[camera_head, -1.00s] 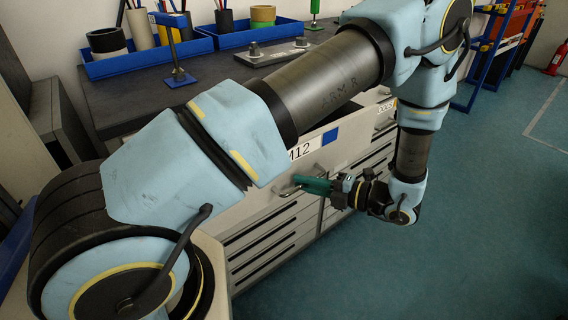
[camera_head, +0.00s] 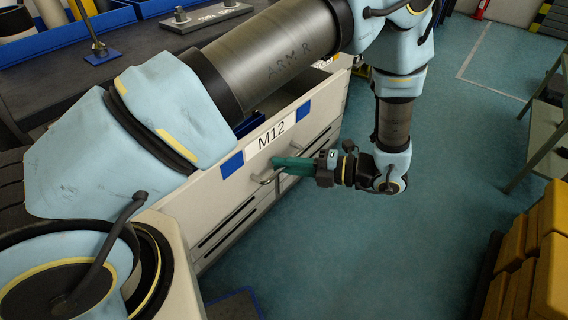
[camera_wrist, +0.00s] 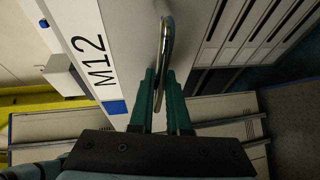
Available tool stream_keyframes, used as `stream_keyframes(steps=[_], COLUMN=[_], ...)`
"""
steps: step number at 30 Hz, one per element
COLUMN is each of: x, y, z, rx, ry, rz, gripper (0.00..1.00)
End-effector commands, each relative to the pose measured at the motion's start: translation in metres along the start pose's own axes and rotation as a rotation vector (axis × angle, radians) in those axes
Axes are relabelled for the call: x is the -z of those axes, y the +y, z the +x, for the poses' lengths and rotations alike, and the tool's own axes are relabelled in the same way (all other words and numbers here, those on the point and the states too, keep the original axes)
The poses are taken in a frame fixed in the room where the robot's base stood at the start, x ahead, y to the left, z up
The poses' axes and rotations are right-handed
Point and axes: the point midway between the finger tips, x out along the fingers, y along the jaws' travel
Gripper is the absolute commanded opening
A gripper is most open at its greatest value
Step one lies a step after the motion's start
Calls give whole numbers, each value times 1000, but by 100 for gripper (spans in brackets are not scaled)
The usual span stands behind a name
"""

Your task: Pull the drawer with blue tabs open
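The drawer (camera_head: 215,192) has a pale front with an M12 label (camera_head: 272,134) between two blue tabs (camera_head: 232,165) (camera_head: 304,110). It stands out from the cabinet, and part of its inside shows behind the front. My arm hides part of the drawer and its inside. Its curved metal handle (camera_head: 262,180) is at my gripper (camera_head: 280,166). In the wrist view, the green fingers of my gripper (camera_wrist: 160,80) lie either side of the handle (camera_wrist: 167,35) and appear shut on it. The label (camera_wrist: 94,60) and one blue tab (camera_wrist: 116,107) show there too.
Lower drawers (camera_head: 225,228) lie below the front. The worktop (camera_head: 130,62) behind carries blue trays and a metal plate (camera_head: 205,17). Yellow boxes (camera_head: 545,255) and a grey-green table (camera_head: 545,125) stand at the right. Open floor (camera_head: 400,235) lies between.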

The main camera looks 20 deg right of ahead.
Motion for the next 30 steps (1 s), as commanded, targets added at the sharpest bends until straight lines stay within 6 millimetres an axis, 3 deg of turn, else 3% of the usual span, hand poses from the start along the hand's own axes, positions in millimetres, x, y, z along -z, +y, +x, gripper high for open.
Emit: stream_keyframes(steps=[3, 14, 30], x=[-1, -1, -1], y=[0, -1, -2], z=[0, -7, -98], rx=[1, 1, 2], ry=[-1, -3, -3], rz=[-1, -2, -2], gripper=[27, 27, 27])
